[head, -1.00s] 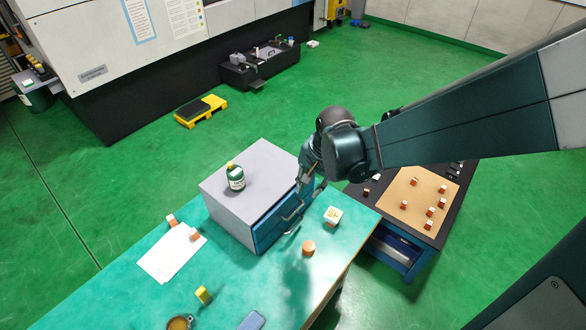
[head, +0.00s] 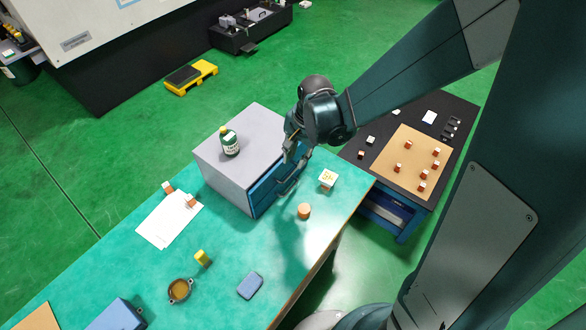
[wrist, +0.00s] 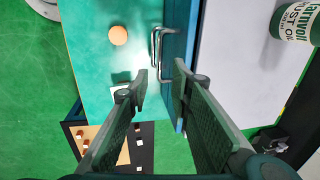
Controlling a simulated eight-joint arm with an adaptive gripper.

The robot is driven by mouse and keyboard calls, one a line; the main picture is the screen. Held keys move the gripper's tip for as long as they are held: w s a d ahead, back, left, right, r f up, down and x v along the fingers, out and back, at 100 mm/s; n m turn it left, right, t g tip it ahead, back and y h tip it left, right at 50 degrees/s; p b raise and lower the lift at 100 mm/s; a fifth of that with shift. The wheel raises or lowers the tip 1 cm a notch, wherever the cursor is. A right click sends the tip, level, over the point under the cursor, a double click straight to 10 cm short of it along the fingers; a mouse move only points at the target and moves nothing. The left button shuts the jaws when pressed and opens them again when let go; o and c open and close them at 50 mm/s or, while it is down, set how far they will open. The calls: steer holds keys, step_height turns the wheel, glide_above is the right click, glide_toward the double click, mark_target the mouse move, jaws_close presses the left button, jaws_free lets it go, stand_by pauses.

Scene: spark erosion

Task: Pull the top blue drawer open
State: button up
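The drawer cabinet has a grey top (head: 252,135) and a blue drawer front (head: 263,190), and stands on the green table. Metal bar handles (head: 288,184) stick out from the blue front. In the wrist view the handle (wrist: 155,48) stands out from the blue front (wrist: 174,48), just ahead of the fingertips. My gripper (head: 291,156) is at the far end of the drawer front. In the wrist view my gripper (wrist: 160,78) is open, with nothing between its fingers. The right finger is over the blue front, the left finger over the table. Whether the fingers touch anything is unclear.
A green bottle (head: 229,141) stands on the cabinet. A dark bench (head: 460,115) stands beyond the table's right edge.

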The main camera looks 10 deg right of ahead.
mark_target(292, 172)
steer(key=shift+f, duration=0.1)
steer(key=shift+w+a+f, duration=0.15)
steer(key=shift+f, duration=1.1)
steer(key=shift+w+a+f, duration=0.2)
steer(key=shift+f, duration=1)
steer(key=shift+w+a+f, duration=0.15)
steer(key=shift+f, duration=1.1)
steer(key=shift+c, duration=0.6)
jaws_close()
